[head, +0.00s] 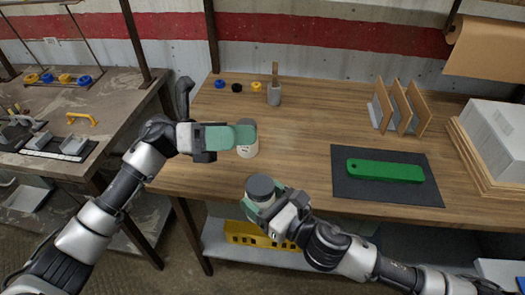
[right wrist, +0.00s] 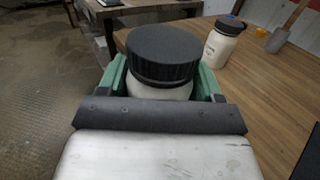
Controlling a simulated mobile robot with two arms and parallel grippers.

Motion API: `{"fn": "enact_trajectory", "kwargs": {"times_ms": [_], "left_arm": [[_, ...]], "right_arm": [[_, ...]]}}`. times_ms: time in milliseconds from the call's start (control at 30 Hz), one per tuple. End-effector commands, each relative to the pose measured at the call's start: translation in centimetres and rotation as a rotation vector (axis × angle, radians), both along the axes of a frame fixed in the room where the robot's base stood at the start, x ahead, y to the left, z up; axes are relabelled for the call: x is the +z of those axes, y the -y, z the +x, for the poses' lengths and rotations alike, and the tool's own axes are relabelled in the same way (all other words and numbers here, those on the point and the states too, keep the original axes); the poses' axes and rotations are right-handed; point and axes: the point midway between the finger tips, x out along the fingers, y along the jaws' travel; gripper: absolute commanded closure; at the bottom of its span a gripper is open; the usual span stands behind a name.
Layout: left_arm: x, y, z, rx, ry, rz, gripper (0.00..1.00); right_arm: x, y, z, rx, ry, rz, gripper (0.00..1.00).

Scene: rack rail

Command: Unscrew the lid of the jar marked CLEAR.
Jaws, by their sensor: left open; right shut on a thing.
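My right gripper (head: 272,207) is shut on a white jar with a ribbed dark lid (head: 260,187), held upright by the table's front edge. In the right wrist view the lid (right wrist: 163,52) is on the jar and the green fingers grip the white body (right wrist: 160,92) below it. No marking on this jar is visible. A second white jar (head: 248,151) stands on the table, partly hidden by my open left gripper (head: 234,135). The right wrist view shows this second jar (right wrist: 218,47) with a dark lid; its label is too small to read.
The wooden table (head: 310,125) has free room in the middle. A dark mat (head: 350,195) bears a green bar (head: 385,171). A grey box (head: 493,135) is at right.

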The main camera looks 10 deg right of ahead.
Motion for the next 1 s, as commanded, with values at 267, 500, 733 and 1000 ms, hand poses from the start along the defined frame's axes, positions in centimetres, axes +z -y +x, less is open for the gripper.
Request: {"fn": "enact_trajectory", "kwargs": {"times_ms": [267, 500, 733, 1000], "left_arm": [[7.8, 5.6, -3.5, -0.195, 0.715, 0.220, 0.20], [7.9, 8.4, -5.4, -0.437, 1.327, 0.542, 0.20], [1.2, 6.5, -4.2, -0.755, 1.585, 0.827, 0.20], [-1.9, 4.5, -3.1, -0.921, 1.650, 0.943, 0.20]], "right_arm": [[0.1, 0.0, 0.0, 0.001, 0.002, 0.001, 1.00], [0.1, 0.0, 0.0, 0.000, 0.002, 0.001, 1.00], [0.1, 0.0, 0.0, 0.000, 0.002, 0.001, 1.00], [0.1, 0.0, 0.0, 0.001, 0.002, 0.001, 1.00]]}}
